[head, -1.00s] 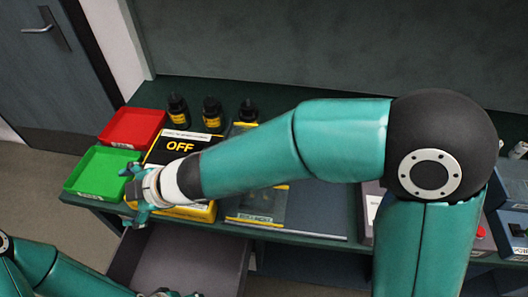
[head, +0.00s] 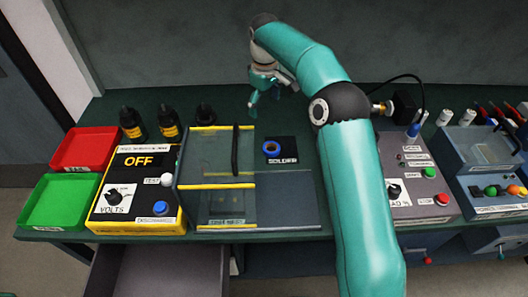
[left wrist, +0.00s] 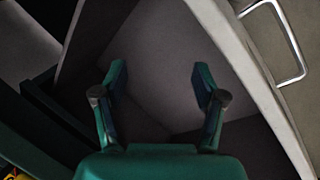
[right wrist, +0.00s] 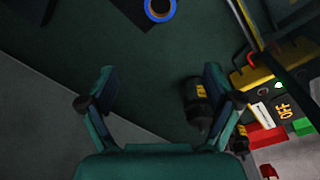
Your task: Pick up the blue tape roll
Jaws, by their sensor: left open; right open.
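The blue tape roll (head: 272,155) lies on a black square patch marked SOLDER at mid-bench, right of the clear-walled box. It also shows at the top edge of the right wrist view (right wrist: 160,18), partly cut off, beyond my right fingers. My right gripper (head: 272,98) is open and empty, above the back of the bench, behind the roll and apart from it. Its spread fingers also show in the right wrist view (right wrist: 158,82). My left gripper (left wrist: 160,82) is open and empty, over an open grey drawer in the left wrist view; the head view does not show it.
The yellow-edged clear box (head: 216,160) stands left of the roll. An OFF panel (head: 137,190), red tray (head: 85,149), green tray (head: 60,203) and dark bottles (head: 168,124) are farther left. A grey control box (head: 420,190) is on the right. The open drawer (head: 150,268) juts out below.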

